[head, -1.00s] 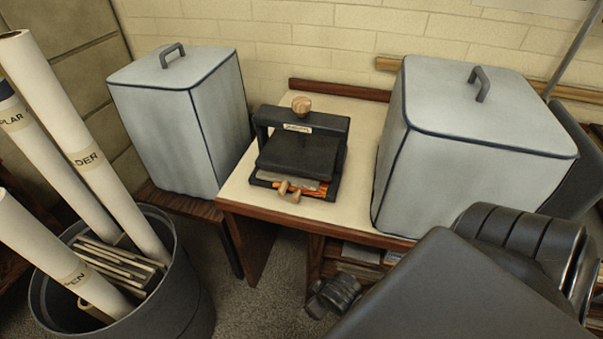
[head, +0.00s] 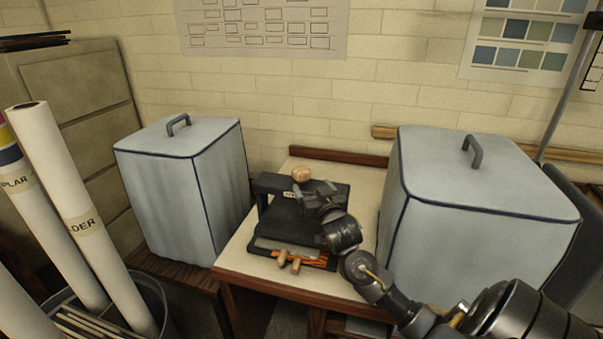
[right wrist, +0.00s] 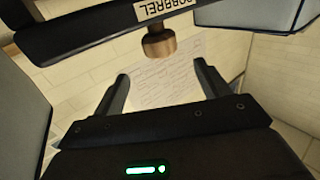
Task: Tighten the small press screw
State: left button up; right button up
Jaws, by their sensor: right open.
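The small black press (head: 284,222) stands on the table, with a round wooden screw knob (head: 301,174) on top of its crossbar. My right gripper (head: 317,190) is over the right part of the press, close to the knob; the arm hides the press's right side. In the right wrist view, the right gripper's two fingers (right wrist: 162,72) are apart and empty. The wooden knob (right wrist: 159,43) shows just beyond the fingertips, between their lines, below the labelled crossbar (right wrist: 90,35) in the picture. My left gripper is out of view.
Grey covered boxes stand left (head: 185,195) and right (head: 480,210) of the press, the right one close to my arm. Wooden-handled tools (head: 288,262) lie at the press's front. A bin of paper rolls (head: 85,220) is at far left. The tabletop (head: 240,262) is bare left of the press.

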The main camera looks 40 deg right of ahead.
aim_at(301, 168)
jog(key=p+x, duration=0.2)
jog(key=x, duration=0.8)
jog(key=shift+w, duration=0.35)
jog(key=c, duration=1)
jog(key=shift+o, duration=0.2)
jog(key=shift+r+h, duration=0.1)
jog(key=shift+h, duration=0.2)
